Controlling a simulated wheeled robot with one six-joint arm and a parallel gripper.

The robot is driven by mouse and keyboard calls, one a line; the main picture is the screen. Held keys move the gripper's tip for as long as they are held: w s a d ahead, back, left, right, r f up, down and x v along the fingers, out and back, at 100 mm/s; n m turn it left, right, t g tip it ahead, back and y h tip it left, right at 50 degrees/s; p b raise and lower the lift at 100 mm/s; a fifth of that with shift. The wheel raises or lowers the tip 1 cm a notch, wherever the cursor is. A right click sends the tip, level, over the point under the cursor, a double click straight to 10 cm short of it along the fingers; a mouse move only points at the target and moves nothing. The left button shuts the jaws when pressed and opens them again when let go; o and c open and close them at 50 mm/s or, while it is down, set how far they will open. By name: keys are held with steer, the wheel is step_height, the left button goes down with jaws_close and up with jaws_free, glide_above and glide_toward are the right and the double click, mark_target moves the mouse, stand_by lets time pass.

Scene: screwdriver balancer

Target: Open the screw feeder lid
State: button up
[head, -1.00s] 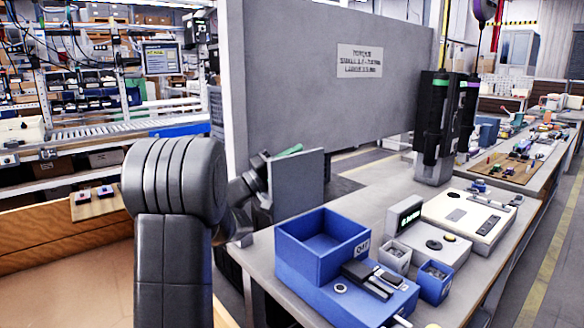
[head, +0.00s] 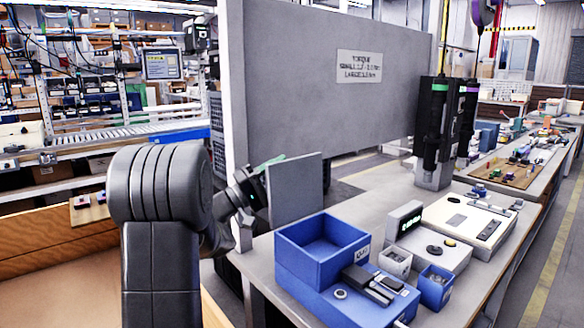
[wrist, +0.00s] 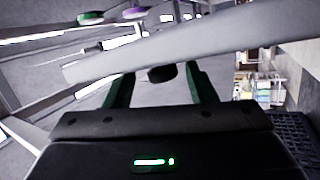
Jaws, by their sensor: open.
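No part is plainly marked as the screw feeder. A blue unit (head: 338,304) with a black rail-like part and a round button stands at the near edge of the bench in the head view. A pale flat box (head: 470,222) with a dark label lies farther right; I cannot tell which one carries the lid. My gripper (wrist: 160,88) has its two green fingers apart in the wrist view. A dark round thing (wrist: 161,73) shows between them, with no visible contact. In the head view my gripper (head: 268,163) is left of the blue unit, partly hidden behind a grey upright plate.
The grey upright plate (head: 297,188) stands between my gripper and the bench items. A blue open bin (head: 300,258), small screw cups (head: 436,287) and a grey box with a display (head: 405,219) crowd the bench. Dark screwdrivers (head: 437,130) stand behind. Bare bench top lies left of them.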

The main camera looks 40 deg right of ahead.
steer(key=v, duration=0.9)
steer(key=shift+a, duration=0.15)
steer(key=shift+a, duration=0.1)
